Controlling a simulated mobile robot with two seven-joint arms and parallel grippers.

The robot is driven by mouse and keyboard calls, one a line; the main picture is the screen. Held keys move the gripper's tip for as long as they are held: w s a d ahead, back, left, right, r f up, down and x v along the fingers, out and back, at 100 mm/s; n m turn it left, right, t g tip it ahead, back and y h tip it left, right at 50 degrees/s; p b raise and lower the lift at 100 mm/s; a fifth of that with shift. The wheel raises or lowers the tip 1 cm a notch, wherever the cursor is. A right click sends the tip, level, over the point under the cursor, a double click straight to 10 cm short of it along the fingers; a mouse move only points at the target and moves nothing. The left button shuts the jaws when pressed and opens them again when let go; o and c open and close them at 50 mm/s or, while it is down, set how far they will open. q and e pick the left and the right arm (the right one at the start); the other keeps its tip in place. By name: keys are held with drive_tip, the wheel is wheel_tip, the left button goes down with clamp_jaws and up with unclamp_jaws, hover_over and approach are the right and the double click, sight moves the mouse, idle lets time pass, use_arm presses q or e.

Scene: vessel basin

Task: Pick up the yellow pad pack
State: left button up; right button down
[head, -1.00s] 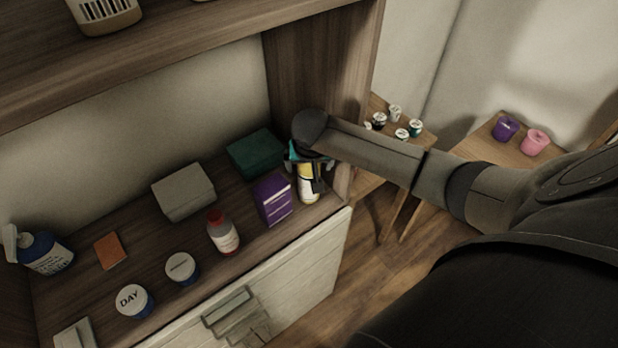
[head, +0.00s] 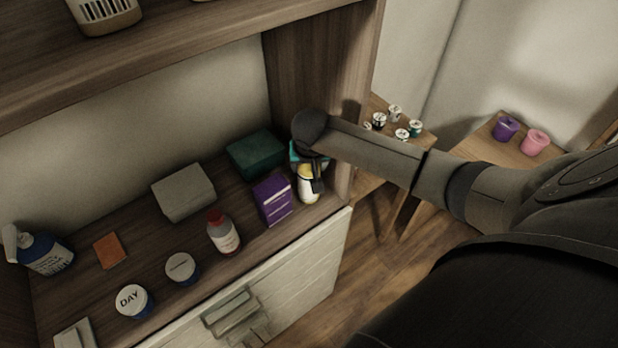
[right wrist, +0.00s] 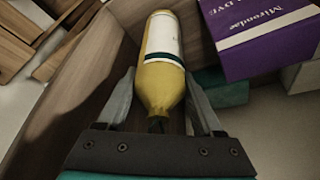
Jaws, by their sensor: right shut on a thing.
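The yellow pad pack (head: 306,187) is a yellow, bottle-shaped pack with a white label. It is at the right end of the cabinet shelf, close to the side wall. My right gripper (head: 313,170) comes down on it from above and partly hides its top. In the right wrist view the pack (right wrist: 164,88) lies between the two fingers of my right gripper (right wrist: 160,82), which are shut on its narrow end. I cannot tell whether its base is off the shelf. My left gripper is not in view.
A purple box (head: 272,200) stands just left of the pack, with a green box (head: 256,152) behind it. A red-capped bottle (head: 223,234), a grey box (head: 184,191) and round tubs (head: 133,301) stand farther left. The side wall (head: 315,75) is close on the right.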

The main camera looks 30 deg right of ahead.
wheel_tip(320, 180, up, 10)
idle(0.7)
idle(0.8)
